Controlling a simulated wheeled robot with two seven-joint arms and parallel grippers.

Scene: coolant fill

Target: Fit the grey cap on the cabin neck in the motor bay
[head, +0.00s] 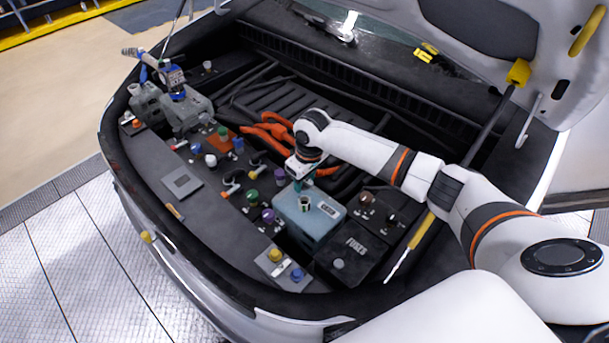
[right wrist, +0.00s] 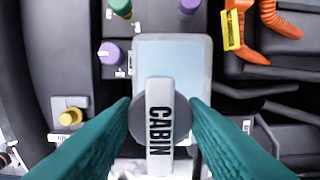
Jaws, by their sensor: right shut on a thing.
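My right gripper (head: 304,180) points down over the pale blue tank (head: 323,231) in the motor bay. Its teal fingers are shut on the grey cap (right wrist: 160,126), seen large in the right wrist view with a pale bar across it reading CABIN. In that view the cap covers part of the tank (right wrist: 172,50), so whatever lies beneath it is hidden. In the head view a short neck (head: 304,203) stands on the tank, just below the fingers. I cannot tell whether cap and neck touch. My left gripper is not in view.
Purple caps (head: 268,216) stand left of the tank, and a block with yellow and blue caps (head: 274,255) is in front. A black FUSES box (head: 350,256) sits right. Orange cables (head: 268,131) run behind. A prop rod (head: 487,105) holds up the hood.

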